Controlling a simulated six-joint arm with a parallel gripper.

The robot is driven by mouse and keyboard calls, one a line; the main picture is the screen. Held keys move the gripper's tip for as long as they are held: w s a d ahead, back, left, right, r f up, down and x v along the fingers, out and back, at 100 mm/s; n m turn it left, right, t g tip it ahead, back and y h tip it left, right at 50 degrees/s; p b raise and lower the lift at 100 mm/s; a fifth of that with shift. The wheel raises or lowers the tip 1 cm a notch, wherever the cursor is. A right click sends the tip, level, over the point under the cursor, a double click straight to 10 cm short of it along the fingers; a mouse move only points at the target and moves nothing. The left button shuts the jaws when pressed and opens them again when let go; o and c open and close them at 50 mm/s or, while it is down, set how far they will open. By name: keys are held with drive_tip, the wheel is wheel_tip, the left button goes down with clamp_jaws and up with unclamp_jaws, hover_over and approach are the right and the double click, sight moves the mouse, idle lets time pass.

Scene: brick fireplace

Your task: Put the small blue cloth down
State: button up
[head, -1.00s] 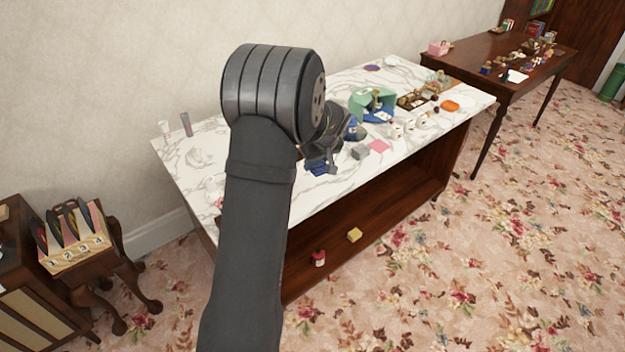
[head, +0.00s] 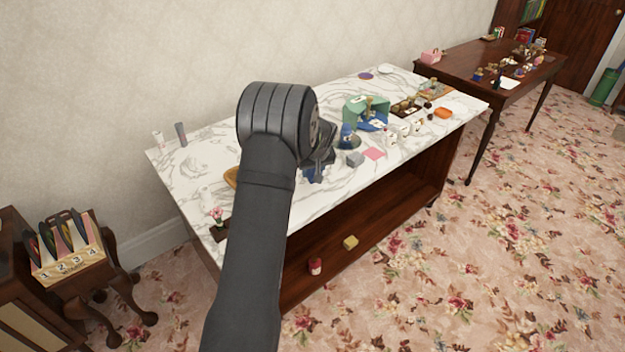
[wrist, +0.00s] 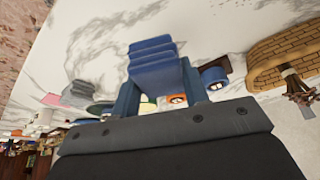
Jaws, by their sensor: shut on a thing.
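The small blue cloth (wrist: 153,65) is a folded, layered blue bundle. In the wrist view it sits between the two fingers of my gripper (wrist: 160,90), which is shut on it. In the head view the cloth (head: 316,173) shows only in small part below my gripper (head: 318,160), over the front middle of the marble-topped table (head: 330,205). My wrist and arm hide much of that area. I cannot tell whether the cloth touches the marble.
Beyond are a blue bottle (head: 347,136), a green bin (head: 364,110) and white mugs. Bare marble (head: 300,222) lies along the front edge.

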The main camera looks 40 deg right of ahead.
sight(312, 186)
drive_tip(key=shift+w+f, duration=0.1)
drive_tip(key=shift+f, duration=1.95)
drive_tip(key=shift+f, duration=0.2)
drive_tip(key=o, duration=1.1)
drive_tip(key=shift+r, duration=0.1)
drive_tip(key=v, duration=1.2)
drive_tip(key=shift+r, duration=0.1)
